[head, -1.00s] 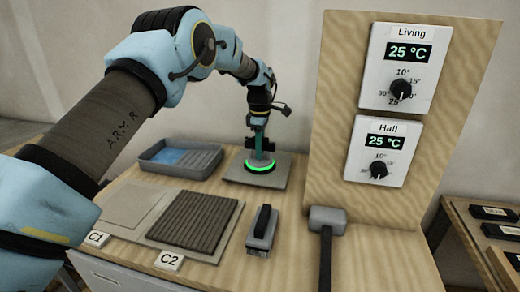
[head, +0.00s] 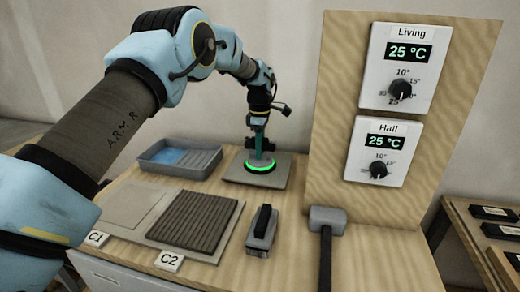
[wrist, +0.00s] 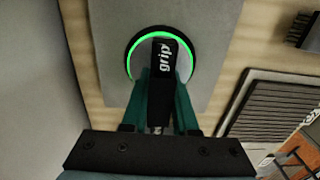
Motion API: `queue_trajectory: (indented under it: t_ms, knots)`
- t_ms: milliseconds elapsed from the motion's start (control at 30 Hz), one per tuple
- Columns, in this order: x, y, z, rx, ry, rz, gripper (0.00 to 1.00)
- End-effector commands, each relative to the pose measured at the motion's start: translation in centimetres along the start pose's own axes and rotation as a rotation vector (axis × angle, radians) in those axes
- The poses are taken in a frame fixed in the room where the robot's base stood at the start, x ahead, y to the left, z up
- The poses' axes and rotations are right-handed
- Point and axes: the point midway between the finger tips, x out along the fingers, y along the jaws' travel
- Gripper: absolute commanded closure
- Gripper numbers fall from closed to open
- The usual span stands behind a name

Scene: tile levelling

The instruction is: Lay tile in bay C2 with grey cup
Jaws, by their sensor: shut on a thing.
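The grey tile (head: 278,181) lies flat on the bench at the back; it also shows in the wrist view (wrist: 110,60). The suction cup (head: 260,167) sits on the tile, with a lit green ring around its rim. In the wrist view its dark handle marked "grip" (wrist: 165,65) stands between my fingers. My gripper (wrist: 162,90) is shut on this handle. Bay C2 (head: 194,221) is covered with dark ridged rows and has a "C2" label in front. The ridged bed also shows in the wrist view (wrist: 270,110).
Bay C1 (head: 123,208) is left of C2, smooth and pale. A grey tray (head: 190,172) with something blue stands behind. An upright panel (head: 345,80) with two thermostats stands at the right.

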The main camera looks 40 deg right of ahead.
Motion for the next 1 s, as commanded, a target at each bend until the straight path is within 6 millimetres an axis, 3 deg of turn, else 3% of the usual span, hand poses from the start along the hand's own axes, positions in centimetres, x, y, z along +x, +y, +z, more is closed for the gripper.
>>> queue_trajectory:
  t_ms: [67, 100, 367, 733, 1000]
  knots:
    - [0.0, 0.0, 0.0, 0.000, 0.000, -0.001, 1.00]
    - [0.0, 0.0, 0.0, 0.000, 0.000, -0.001, 0.68]
    - [0.0, 0.0, 0.0, 0.000, 0.000, -0.001, 0.39]
    - [-0.6, 0.1, 0.0, 0.000, 0.000, 0.003, 0.38]
    - [-5.2, 0.1, 0.1, 0.001, 0.000, 0.005, 0.38]
